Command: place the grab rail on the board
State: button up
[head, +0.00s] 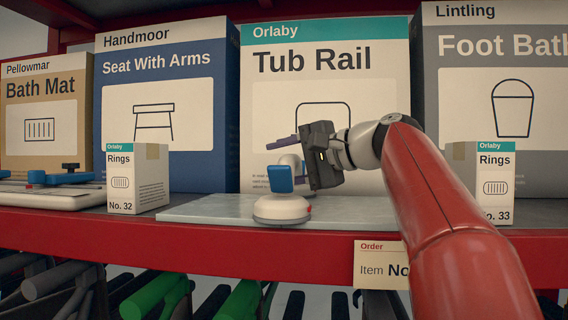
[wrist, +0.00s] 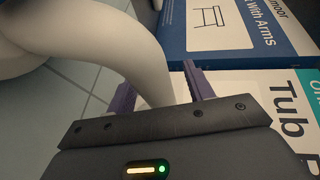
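The grab rail is white, with a round foot (head: 281,209) and a blue lever (head: 280,179) in the head view. This foot is at the front edge of the grey board (head: 358,210) and appears to rest on it. Much of the rail is hidden behind my gripper (head: 289,156). In the wrist view, the white curved rail (wrist: 142,58) passes between the two purple fingers of my gripper (wrist: 160,90). The fingers are apart, with a gap visible on the right side of the rail. The rail's far end is hidden.
A small Rings No. 32 box (head: 122,182) stands left of the board, and a Rings No. 33 box (head: 495,185) stands right. The large Tub Rail box (head: 378,65) stands close behind. Another white rail with blue levers (head: 50,194) lies at far left.

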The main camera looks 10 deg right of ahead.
jog(key=shift+f, duration=0.1)
jog(key=v, duration=0.7)
jog(key=shift+s+d, duration=0.25)
jog(key=shift+s, duration=0.1)
